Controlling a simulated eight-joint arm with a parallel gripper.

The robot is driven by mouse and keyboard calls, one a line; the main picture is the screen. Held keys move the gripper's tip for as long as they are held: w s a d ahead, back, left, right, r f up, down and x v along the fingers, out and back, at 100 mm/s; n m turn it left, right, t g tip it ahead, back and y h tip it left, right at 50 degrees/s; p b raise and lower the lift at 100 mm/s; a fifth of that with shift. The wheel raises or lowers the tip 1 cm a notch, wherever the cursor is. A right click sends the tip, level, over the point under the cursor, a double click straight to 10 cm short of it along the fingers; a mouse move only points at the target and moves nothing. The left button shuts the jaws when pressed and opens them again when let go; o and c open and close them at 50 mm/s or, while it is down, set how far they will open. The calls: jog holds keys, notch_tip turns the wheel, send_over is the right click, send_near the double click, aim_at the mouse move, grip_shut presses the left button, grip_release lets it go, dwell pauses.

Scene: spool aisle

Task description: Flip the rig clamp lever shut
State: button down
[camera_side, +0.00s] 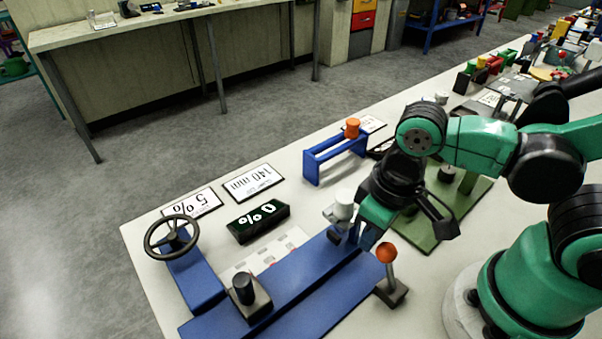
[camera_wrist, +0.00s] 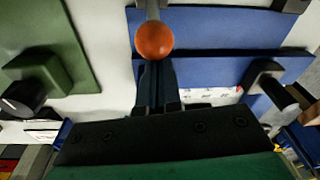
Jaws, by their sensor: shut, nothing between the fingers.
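The lever is a metal rod with an orange ball (camera_side: 387,253), rising nearly upright from a small dark base (camera_side: 391,291) beside the blue rig (camera_side: 310,295). I take it for the clamp lever. My gripper (camera_side: 362,238) is shut and empty, pointing down over the rig just left of the ball in the side view. In the wrist view, the orange ball (camera_wrist: 154,40) overlaps the ends of my shut fingers (camera_wrist: 154,75). I cannot tell whether they touch.
A pale cylinder (camera_side: 343,203) stands close left of my gripper. The rig also carries a handwheel (camera_side: 172,238) and a black knob (camera_side: 243,289). A 0% display (camera_side: 258,222), a blue frame (camera_side: 335,155) and a green plate (camera_side: 447,203) stand nearby.

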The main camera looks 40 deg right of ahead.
aim_at(392, 260)
jog(key=shift+s+r, duration=0.3)
jog(key=shift+s, duration=0.15)
dwell(0.5)
jog(key=shift+s+r, duration=0.3)
jog(key=shift+s, duration=0.35)
jog(key=shift+s+r, duration=0.25)
jog(key=shift+s, duration=0.7)
jog(key=shift+r, duration=0.8)
jog(key=w+d+r+m+t, duration=0.1)
jog(key=w+d+r+t, duration=0.1)
jog(key=w, duration=0.4)
jog(key=w+d+r+m+t, duration=0.1)
jog(key=w+d+r+t, duration=0.1)
jog(key=w+d+t, duration=0.2)
jog(key=shift+w+d+h, duration=0.3)
jog(key=shift+w+d, duration=0.55)
jog(key=shift+w, duration=0.15)
